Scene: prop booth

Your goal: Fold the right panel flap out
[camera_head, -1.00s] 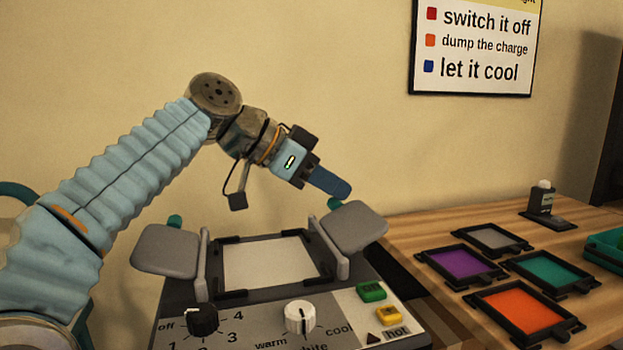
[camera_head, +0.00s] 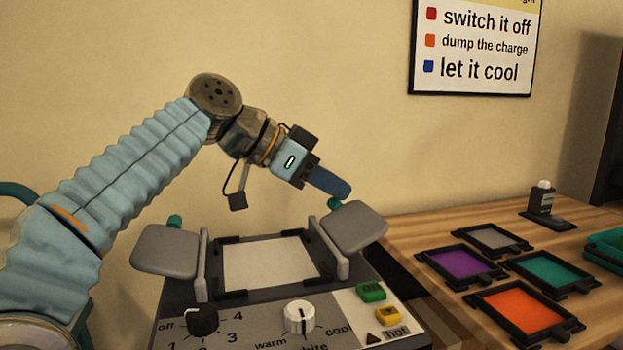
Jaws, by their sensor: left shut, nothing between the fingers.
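The panel (camera_head: 268,263) has a pale flat face in a dark frame, between two grey side flaps. The right panel flap (camera_head: 355,229) is tilted outward at the panel's right side, with a teal knob (camera_head: 334,204) at its back edge. The left flap (camera_head: 167,250) also leans outward, with a teal knob (camera_head: 175,221) behind it. My left gripper (camera_head: 345,191) is shut and empty, its blue fingertips just above the right flap's teal knob. I cannot tell whether they touch it. My right gripper is not in view.
Below the panel are a black dial (camera_head: 202,319), a white dial (camera_head: 299,316), a green button (camera_head: 371,291) and a yellow button (camera_head: 389,315). A wooden table (camera_head: 425,220) at right holds several framed colour filters, including an orange one (camera_head: 520,313), and a small bottle (camera_head: 542,198).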

